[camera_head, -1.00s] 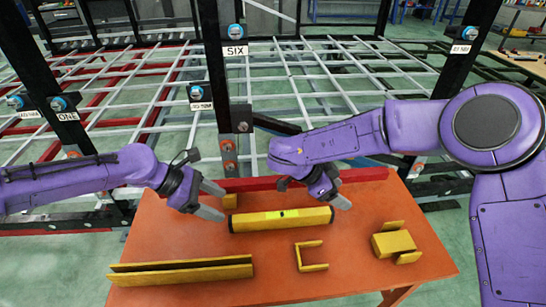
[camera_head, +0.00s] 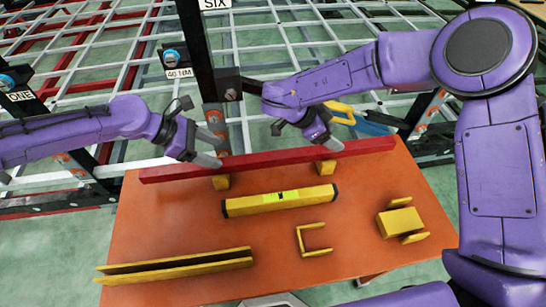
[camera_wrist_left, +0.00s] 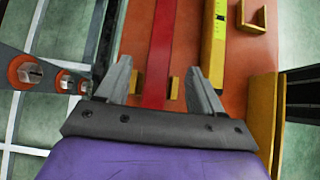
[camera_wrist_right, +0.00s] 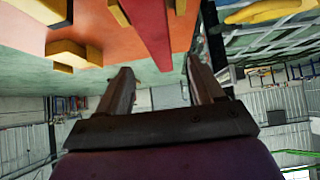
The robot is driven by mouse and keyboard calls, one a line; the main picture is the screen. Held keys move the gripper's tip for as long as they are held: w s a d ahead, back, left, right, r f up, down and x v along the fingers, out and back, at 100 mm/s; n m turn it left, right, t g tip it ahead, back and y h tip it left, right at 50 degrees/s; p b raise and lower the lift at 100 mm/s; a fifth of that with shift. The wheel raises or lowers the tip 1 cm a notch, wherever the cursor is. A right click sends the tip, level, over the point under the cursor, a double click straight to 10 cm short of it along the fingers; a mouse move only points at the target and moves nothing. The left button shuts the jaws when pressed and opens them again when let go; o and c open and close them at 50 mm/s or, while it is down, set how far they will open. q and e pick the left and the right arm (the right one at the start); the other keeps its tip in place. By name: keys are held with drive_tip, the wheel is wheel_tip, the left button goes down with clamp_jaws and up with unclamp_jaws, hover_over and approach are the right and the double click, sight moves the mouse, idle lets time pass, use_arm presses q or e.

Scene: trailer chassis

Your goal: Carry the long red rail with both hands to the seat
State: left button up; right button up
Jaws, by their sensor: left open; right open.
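The long red rail (camera_head: 270,160) lies across the back of the orange table on two small yellow blocks. My left gripper (camera_head: 216,151) is open at the rail's left part; in the left wrist view the rail (camera_wrist_left: 160,60) runs lengthwise between its spread fingers (camera_wrist_left: 165,85). My right gripper (camera_head: 331,144) is open near the rail's right part; in the right wrist view the rail (camera_wrist_right: 148,30) points in between its spread fingers (camera_wrist_right: 160,85). Neither gripper visibly grips the rail. I cannot tell which part is the seat.
The orange table (camera_head: 180,225) also carries a yellow level (camera_head: 250,203), a long yellow channel (camera_head: 180,266), a U-shaped yellow bracket (camera_head: 302,240) and a yellow block part (camera_head: 398,222). A black post (camera_head: 198,60) labelled SIX and a grid frame stand behind. A yellow-and-blue object (camera_head: 365,122) lies behind the rail.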

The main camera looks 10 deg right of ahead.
sight(238, 159)
use_arm(q)
drive_tip(key=x, duration=0.8)
drive_tip(key=shift+d+f, duration=0.2)
drive_tip(key=shift+d, duration=0.1)
use_arm(e)
drive_tip(key=x, duration=0.8)
drive_tip(key=shift+d+f, duration=0.25)
drive_tip(key=shift+d, duration=0.05)
use_arm(q)
clamp_jaws()
use_arm(e)
clamp_jaws()
use_arm(q)
drive_tip(key=shift+w+r, duration=0.1)
drive_tip(key=shift+r, duration=0.05)
use_arm(e)
drive_tip(key=shift+r, duration=0.15)
